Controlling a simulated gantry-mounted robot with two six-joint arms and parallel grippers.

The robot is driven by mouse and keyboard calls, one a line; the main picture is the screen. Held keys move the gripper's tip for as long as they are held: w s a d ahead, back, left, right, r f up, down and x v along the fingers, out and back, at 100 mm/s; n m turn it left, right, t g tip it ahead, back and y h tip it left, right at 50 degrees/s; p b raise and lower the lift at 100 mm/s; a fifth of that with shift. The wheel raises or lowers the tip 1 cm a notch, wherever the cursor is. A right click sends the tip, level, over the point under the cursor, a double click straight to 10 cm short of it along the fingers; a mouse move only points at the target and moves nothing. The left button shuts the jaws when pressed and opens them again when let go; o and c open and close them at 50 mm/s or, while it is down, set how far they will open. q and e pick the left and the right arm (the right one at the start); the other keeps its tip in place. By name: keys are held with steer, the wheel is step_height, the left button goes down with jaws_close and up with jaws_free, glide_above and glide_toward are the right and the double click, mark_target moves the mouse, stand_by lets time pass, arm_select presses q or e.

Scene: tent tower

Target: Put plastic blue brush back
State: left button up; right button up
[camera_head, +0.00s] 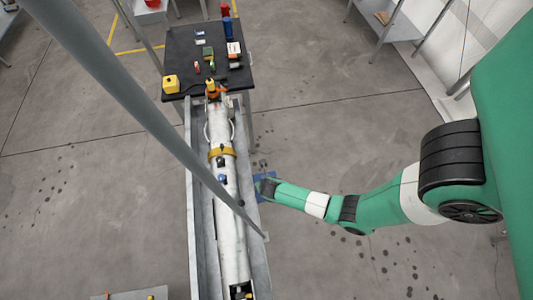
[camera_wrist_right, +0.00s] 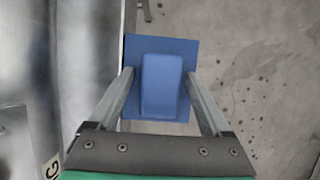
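The plastic blue brush (camera_wrist_right: 163,84) has a flat square plate with a raised rounded block on it. It lies between the two fingers of my right gripper (camera_wrist_right: 160,72) in the right wrist view. The fingertips are at either side of the raised block, very close to it, and bare floor shows around the plate with no support in sight. In the head view the brush (camera_head: 266,187) is at the end of my right arm, just right of the long metal trough (camera_head: 194,220). My left gripper is not in view.
A long white tube (camera_head: 229,200) with a yellow clamp (camera_head: 221,153) lies in the trough. A dark table (camera_head: 180,50) with several small items and a yellow box (camera_head: 171,84) stands at its far end. A grey pole crosses the head view. The floor at right is open.

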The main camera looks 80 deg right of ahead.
steer(key=p+v, duration=0.4)
steer(key=v, duration=0.8)
steer(key=shift+r, duration=0.15)
